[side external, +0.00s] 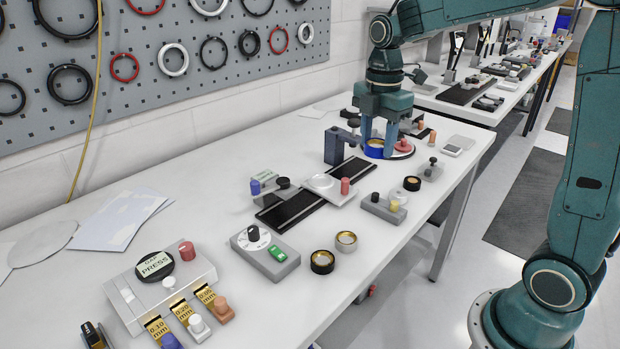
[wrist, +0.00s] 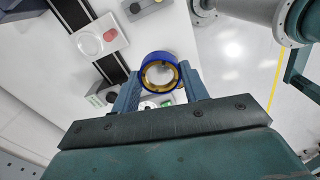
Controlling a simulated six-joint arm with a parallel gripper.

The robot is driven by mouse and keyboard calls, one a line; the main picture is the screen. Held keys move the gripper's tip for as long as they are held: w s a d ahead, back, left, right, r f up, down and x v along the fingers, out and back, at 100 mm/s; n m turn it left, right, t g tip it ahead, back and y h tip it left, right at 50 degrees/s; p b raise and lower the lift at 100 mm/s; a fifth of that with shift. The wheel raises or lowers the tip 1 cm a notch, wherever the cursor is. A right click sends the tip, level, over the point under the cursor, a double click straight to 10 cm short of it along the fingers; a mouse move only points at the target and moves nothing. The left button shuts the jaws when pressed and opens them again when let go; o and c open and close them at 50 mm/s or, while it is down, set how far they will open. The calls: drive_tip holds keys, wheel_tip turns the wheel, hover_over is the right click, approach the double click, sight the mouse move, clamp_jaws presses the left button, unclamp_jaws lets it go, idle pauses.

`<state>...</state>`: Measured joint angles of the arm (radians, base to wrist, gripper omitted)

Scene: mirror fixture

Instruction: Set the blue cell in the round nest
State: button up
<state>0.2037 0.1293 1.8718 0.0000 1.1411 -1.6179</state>
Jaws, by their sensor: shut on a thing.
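The blue cell (side external: 373,153) is a short blue ring with a gold-coloured inside. My gripper (side external: 378,143) is shut on it, one finger on each side, at the far end of the bench. In the wrist view the blue cell (wrist: 146,64) sits between the fingertips of my gripper (wrist: 160,80), with its round opening facing the camera. A white plate (wrist: 116,44) with a round recess, which looks like the round nest (wrist: 89,43), and a red knob lies to its upper left. The plate (side external: 333,195) also shows on the dark rail in the side view. I cannot tell whether the cell touches the bench.
A dark rail (side external: 288,211) with a grey upright block (side external: 335,147) runs near the plate. A disc with a red knob (side external: 403,146) stands close to my gripper's right. Two gold-lined rings (side external: 322,262) and a grey switch box (side external: 265,252) are nearer.

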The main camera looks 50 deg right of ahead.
drive_tip(key=shift+w, duration=0.1)
idle(0.3)
drive_tip(key=shift+w+d+f, duration=0.2)
drive_tip(key=shift+w, duration=0.4)
drive_tip(key=w+d+f, duration=0.2)
drive_tip(key=w+f, duration=0.2)
drive_tip(key=w, duration=0.4)
hover_over(321, 182)
drive_tip(key=shift+f, duration=3.85)
drive_tip(key=shift+f, duration=0.2)
drive_tip(key=shift+f, duration=1.65)
drive_tip(key=shift+f, duration=0.9)
drive_tip(key=o, duration=1.1)
